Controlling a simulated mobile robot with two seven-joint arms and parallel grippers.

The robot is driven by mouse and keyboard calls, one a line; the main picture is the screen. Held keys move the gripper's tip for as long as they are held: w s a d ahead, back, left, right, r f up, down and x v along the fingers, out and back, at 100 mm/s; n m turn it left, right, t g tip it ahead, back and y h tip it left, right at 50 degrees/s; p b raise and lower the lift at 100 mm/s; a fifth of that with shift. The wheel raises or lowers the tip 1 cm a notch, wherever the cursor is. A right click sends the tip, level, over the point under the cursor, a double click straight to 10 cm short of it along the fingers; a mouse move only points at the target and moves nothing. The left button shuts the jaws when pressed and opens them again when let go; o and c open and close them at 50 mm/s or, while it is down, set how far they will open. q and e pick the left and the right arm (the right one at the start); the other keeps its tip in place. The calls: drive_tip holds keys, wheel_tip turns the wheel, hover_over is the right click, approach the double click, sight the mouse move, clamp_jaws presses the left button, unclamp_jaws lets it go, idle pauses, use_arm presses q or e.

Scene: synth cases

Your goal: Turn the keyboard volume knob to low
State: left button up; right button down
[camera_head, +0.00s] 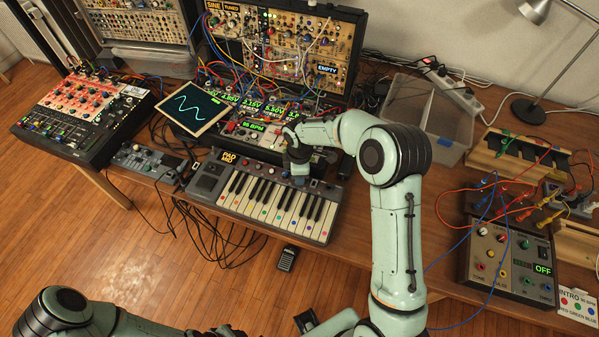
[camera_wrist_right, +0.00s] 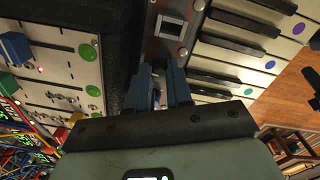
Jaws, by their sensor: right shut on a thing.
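The keyboard (camera_head: 256,207) lies on the wooden table at its front middle, with white and black keys and coloured dots. Its panel and keys also show in the wrist view (camera_wrist_right: 225,62). My right gripper (camera_head: 298,172) is over the keyboard's rear panel strip. In the wrist view its dark blue fingers (camera_wrist_right: 160,88) are shut on a small part at the panel, the volume knob. The fingers mostly hide the knob, and its setting cannot be read. My left arm enters at the lower left; its gripper is out of view.
Behind the keyboard stand a patch-cabled synth rack (camera_head: 285,50) and a tilted wave screen (camera_head: 190,108). A mixer (camera_head: 85,115) is at left. A clear bin (camera_head: 425,115), a desk lamp (camera_head: 528,110) and a control box (camera_head: 508,262) are at right. Loose cables cross the table.

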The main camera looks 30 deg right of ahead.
drive_tip(key=n+p, duration=0.1)
drive_tip(key=n, duration=0.2)
drive_tip(key=shift+r+n, duration=0.1)
drive_tip(key=shift+n, duration=0.3)
drive_tip(key=n+p, duration=0.1)
drive_tip(key=n, duration=0.1)
drive_tip(key=shift+w+n, duration=0.1)
drive_tip(key=shift+n, duration=0.3)
drive_tip(key=n+p, duration=0.2)
drive_tip(key=n, duration=0.2)
drive_tip(key=shift+n, duration=0.3)
drive_tip(key=n+p, duration=0.1)
drive_tip(key=n, duration=0.1)
drive_tip(key=shift+n, duration=0.3)
drive_tip(key=n, duration=0.2)
drive_tip(key=shift+n+y, duration=0.3)
drive_tip(key=shift+n, duration=0.1)
drive_tip(key=n, duration=0.4)
drive_tip(key=shift+d, duration=0.1)
use_arm(q)
drive_tip(key=w+r, duration=0.6)
drive_tip(key=r, duration=0.1)
drive_tip(key=shift+w+t, duration=0.3)
drive_tip(key=shift+t, duration=0.1)
use_arm(e)
drive_tip(key=n, duration=0.6)
drive_tip(key=shift+n+g, duration=0.3)
drive_tip(key=shift+n, duration=0.1)
